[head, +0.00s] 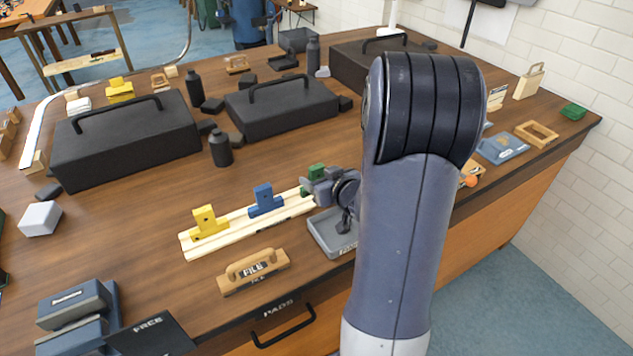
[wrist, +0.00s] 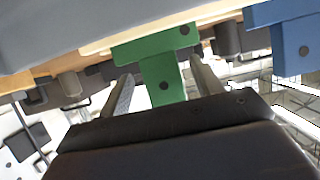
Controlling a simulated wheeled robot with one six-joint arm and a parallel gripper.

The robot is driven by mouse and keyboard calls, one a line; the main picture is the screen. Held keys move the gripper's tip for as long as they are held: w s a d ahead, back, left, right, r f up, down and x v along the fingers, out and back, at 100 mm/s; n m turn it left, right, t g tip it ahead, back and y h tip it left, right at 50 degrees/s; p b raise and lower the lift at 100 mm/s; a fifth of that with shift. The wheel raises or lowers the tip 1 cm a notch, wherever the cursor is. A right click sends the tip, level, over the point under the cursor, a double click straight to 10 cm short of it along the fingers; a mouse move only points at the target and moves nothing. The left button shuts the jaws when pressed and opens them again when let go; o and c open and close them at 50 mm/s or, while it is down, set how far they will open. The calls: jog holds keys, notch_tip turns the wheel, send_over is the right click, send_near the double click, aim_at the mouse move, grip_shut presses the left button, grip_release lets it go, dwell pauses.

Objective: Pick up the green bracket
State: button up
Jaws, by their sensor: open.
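The green bracket (head: 316,171) stands at the right end of a pale wooden rail (head: 238,231), partly hidden behind my gripper (head: 312,188). In the wrist view the green bracket (wrist: 160,62) has a wide bar and a narrower stem with a dark hole. My gripper (wrist: 162,78) is open, with one finger on each side of the stem. Gaps seem to show between the fingers and the stem; contact is hard to tell. A blue bracket (head: 265,201) stands left of it on the rail, also in the wrist view (wrist: 290,40). A yellow bracket (head: 208,223) stands further left.
A grey tray (head: 322,238) lies just in front of the rail's right end. A wooden FILE block (head: 254,272) is near the front edge. Black cases (head: 125,140) and dark bottles (head: 220,150) stand behind. Bare tabletop lies left of the rail.

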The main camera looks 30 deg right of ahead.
aim_at(318, 178)
jog(key=shift+x, duration=1.7)
jog(key=shift+s+a, duration=0.1)
jog(key=shift+c, duration=0.4)
jog(key=c, duration=1.1)
